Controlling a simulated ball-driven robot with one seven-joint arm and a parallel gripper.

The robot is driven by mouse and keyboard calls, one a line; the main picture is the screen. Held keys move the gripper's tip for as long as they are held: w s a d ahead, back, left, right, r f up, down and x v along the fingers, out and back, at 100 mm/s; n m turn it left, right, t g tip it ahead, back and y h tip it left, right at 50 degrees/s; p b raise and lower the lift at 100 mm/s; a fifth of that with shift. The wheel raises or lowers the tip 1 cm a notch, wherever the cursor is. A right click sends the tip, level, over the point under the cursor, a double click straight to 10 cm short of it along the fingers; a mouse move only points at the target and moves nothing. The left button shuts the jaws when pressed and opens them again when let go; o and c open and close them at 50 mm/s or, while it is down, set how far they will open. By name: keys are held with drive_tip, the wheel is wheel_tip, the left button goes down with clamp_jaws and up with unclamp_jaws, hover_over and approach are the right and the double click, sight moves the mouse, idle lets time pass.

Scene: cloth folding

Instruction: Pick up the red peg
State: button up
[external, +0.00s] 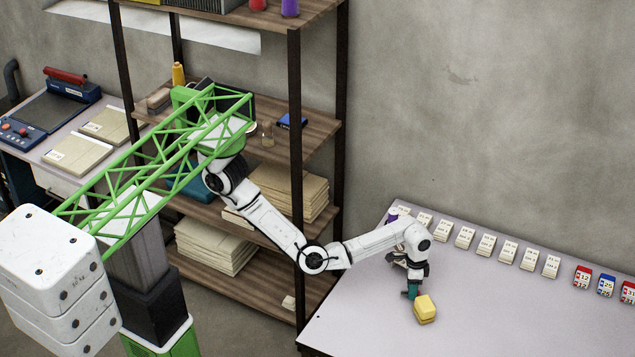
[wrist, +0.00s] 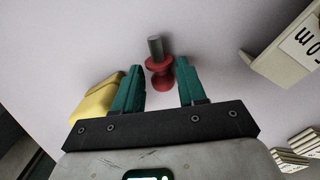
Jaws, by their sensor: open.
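The red peg (wrist: 159,72) shows in the wrist view, a red spool-like body with a grey shaft at its top end. It lies between and slightly beyond the tips of my gripper (wrist: 158,84), whose two teal fingers are open on either side of it. The fingers appear apart from the peg. In the external view my gripper (external: 411,291) is low over the table at its left part, and I cannot make out the peg there.
A yellow block (external: 425,308) lies on the table (external: 349,318) close beside my gripper; it also shows left of the fingers in the wrist view (wrist: 98,100). A row of white number cards (external: 486,244) stands along the back edge. A shelf (external: 296,200) stands left of the table.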

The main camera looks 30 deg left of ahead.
drive_tip(key=shift+f, duration=0.6)
drive_tip(key=shift+c, duration=0.5)
clamp_jaws()
drive_tip(key=shift+r, duration=0.15)
